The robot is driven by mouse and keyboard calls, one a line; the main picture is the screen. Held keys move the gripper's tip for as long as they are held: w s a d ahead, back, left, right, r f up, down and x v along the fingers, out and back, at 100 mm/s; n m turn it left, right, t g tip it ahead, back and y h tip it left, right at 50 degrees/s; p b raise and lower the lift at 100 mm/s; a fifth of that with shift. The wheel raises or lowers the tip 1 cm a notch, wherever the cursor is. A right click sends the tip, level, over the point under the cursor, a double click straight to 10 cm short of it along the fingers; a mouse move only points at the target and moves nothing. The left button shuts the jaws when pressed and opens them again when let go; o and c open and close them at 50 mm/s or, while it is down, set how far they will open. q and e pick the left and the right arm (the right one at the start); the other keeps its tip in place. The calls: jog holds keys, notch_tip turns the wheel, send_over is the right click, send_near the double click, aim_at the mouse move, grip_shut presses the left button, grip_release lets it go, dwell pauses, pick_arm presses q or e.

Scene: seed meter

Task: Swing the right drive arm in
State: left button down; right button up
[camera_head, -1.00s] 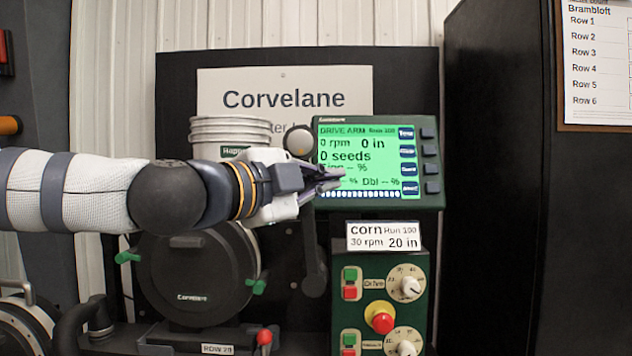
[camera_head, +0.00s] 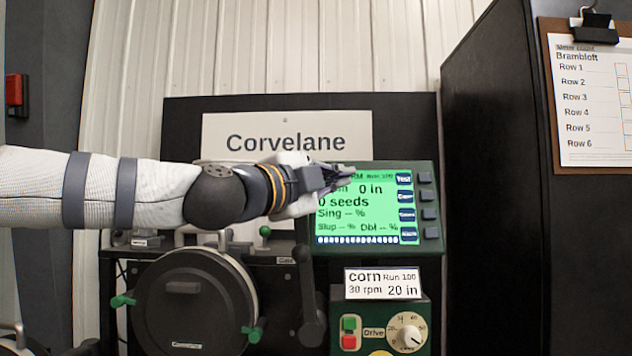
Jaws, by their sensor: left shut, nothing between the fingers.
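A dark drive arm (camera_head: 309,300) hangs nearly upright on the black panel, just left of the green control column and below the display's left edge. Its upper part is close to the display housing. My left gripper (camera_head: 346,173) is shut and empty, pointing right. It covers the upper left corner of the display's screen; I cannot tell whether it touches it. The display (camera_head: 370,215) reads 0 in and 0 seeds, with its heading partly hidden. My right gripper is not in view.
A round black meter housing (camera_head: 190,305) with green wing knobs stands lower left. A card reading corn (camera_head: 382,284) and a drive dial (camera_head: 408,333) are below the display. A tall black cabinet (camera_head: 500,200) with a clipboard (camera_head: 592,110) closes off the right.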

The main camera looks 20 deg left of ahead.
pick_arm(q)
jog(key=a, duration=0.2)
jog(key=w+a, duration=0.1)
jog(key=shift+f, duration=0.35)
